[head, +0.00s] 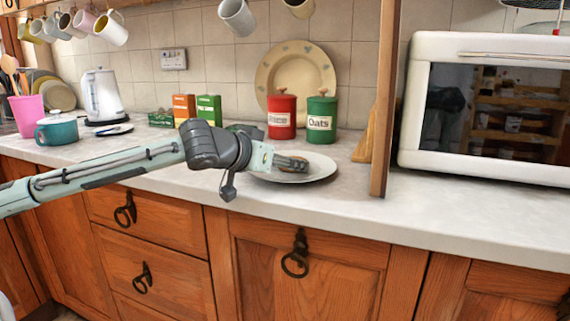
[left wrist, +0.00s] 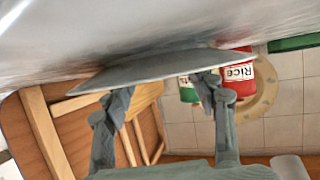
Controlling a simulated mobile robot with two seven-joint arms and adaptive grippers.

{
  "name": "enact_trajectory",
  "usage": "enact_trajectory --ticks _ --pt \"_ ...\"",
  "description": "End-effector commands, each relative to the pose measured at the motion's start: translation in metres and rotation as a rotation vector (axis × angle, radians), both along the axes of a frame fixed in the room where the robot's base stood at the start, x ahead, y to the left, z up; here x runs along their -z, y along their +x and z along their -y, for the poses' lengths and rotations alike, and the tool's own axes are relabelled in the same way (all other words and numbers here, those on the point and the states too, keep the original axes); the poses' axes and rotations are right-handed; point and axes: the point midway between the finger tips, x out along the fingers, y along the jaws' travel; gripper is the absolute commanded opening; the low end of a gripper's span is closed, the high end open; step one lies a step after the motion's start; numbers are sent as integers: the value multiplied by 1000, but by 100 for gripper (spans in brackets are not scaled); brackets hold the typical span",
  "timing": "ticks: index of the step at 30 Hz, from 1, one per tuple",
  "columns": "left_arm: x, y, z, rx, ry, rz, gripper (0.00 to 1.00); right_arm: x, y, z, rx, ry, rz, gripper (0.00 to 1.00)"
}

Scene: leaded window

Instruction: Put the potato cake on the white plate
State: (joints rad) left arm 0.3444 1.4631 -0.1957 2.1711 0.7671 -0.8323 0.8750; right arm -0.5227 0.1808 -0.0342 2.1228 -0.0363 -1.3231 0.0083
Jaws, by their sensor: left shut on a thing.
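The white plate (head: 322,172) lies on the counter in front of the red and green canisters. It also shows edge-on in the left wrist view (left wrist: 165,68). My left gripper (head: 293,163) reaches in from the left, low over the plate. It is shut on the potato cake (head: 291,156), a small brown piece mostly hidden by the fingers. I cannot tell whether the cake touches the plate. In the left wrist view the fingers (left wrist: 162,92) stand apart beside the plate, and I cannot make out the cake there. My right gripper is not in view.
A red canister (head: 282,117) and a green Oats canister (head: 321,120) stand behind the plate. A wooden post (head: 385,100) and a white microwave (head: 485,110) are to the right. A teal pot (head: 57,131) and white kettle (head: 101,95) stand left. The front counter is clear.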

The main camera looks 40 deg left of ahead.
Motion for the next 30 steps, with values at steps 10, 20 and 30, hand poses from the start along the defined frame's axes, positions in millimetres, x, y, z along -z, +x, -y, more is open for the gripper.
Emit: enact_trajectory --ticks 10,20,30 --pt "2 0 0 0 0 1 28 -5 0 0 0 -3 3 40" --pt "1 0 0 0 0 0 78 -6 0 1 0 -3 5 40" --pt "-2 -4 -1 -1 6 2 78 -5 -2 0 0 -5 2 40"
